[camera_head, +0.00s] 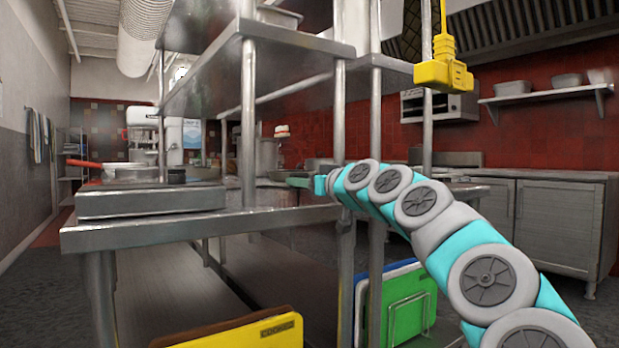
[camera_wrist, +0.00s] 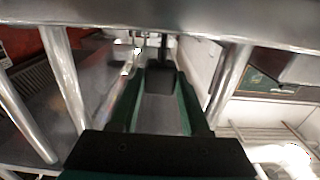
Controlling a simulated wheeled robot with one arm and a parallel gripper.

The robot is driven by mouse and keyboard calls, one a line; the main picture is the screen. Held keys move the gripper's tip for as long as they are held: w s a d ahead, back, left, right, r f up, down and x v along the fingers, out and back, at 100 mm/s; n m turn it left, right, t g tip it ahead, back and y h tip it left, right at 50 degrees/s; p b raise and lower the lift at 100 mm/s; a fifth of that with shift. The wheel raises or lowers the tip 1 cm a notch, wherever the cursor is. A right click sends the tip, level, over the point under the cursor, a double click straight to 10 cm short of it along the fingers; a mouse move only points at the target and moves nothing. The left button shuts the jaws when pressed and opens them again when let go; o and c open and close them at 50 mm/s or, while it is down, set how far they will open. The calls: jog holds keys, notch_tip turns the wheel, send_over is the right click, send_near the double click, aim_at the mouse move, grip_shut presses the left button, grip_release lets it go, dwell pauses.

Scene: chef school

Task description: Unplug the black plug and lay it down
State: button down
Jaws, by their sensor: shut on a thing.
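My gripper (camera_head: 304,181) reaches left over the steel table in the head view, at the end of my turquoise and grey arm. In the wrist view my gripper (camera_wrist: 161,75) has its two dark green fingers on either side of a small black thing, which looks like the black plug (camera_wrist: 160,82). A thin dark strip, perhaps its cord, runs up from it. The fingers are shut on it. The plug cannot be made out in the head view. I cannot tell whether it still sits in a socket.
A steel table (camera_head: 160,232) with posts and upper shelves stands close around my arm. A yellow outlet box (camera_head: 443,72) hangs from a yellow cord at upper right. Green cutting boards (camera_head: 408,310) and a yellow board (camera_head: 250,336) stand low. A flat steel appliance (camera_head: 150,202) occupies the table's left.

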aim_at(285, 201)
jog(key=w+a, duration=0.1)
jog(key=w+a+f, duration=0.1)
jog(key=w, duration=0.1)
jog(key=w+a+f, duration=0.1)
jog(key=shift+w+p, duration=0.15)
jog(key=shift+p, duration=0.25)
jog(key=shift+w+a+f, duration=0.35)
jog(key=shift+w+a, duration=0.2)
jog(key=shift+w, duration=0.25)
jog(key=shift+w+a+f, duration=0.3)
jog(key=shift+w+a, duration=0.2)
jog(key=shift+w, duration=0.25)
jog(key=shift+c, duration=1.5)
grip_release()
jog(key=shift+d, duration=0.1)
